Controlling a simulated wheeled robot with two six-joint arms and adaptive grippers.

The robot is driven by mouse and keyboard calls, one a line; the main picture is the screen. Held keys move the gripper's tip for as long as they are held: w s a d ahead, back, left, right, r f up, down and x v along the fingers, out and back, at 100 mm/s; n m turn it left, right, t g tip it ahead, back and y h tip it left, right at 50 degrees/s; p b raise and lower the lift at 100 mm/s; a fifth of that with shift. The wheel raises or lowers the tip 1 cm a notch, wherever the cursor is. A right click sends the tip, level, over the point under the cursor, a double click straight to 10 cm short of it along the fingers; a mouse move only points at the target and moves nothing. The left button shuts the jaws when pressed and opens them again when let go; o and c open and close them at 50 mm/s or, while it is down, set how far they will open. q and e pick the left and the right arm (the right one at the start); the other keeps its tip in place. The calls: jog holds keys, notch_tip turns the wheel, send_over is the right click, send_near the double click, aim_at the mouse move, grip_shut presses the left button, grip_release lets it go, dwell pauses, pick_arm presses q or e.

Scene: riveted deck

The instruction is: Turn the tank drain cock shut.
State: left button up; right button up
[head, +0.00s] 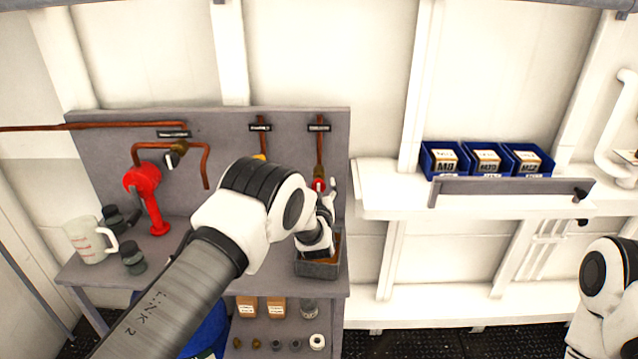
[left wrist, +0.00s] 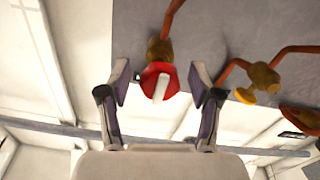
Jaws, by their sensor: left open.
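Three valve cocks hang on copper pipes against a grey back panel, each below a small dark label plate too small to read. The right one has a red round handle (head: 318,185) with a pale bar across it. In the left wrist view this red handle (left wrist: 153,78) sits between the two fingers of my left gripper (head: 326,200), which is open and spread to either side of it. I cannot tell whether they touch. The middle cock has a yellow handle (left wrist: 245,96). The left cock (head: 176,152) has a dark handle. Which one is the tank drain cock cannot be read.
A grey tray (head: 318,268) stands below the red handle. A red hand pump (head: 148,195), dark fittings and a white measuring jug (head: 86,241) stand on the bench's left. Blue bins (head: 482,161) sit on a white shelf to the right. My right arm shows at the right edge.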

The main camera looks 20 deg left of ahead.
pick_arm(q)
jog(key=shift+w, duration=0.15)
jog(key=c, duration=1.2)
jog(key=shift+o, duration=0.2)
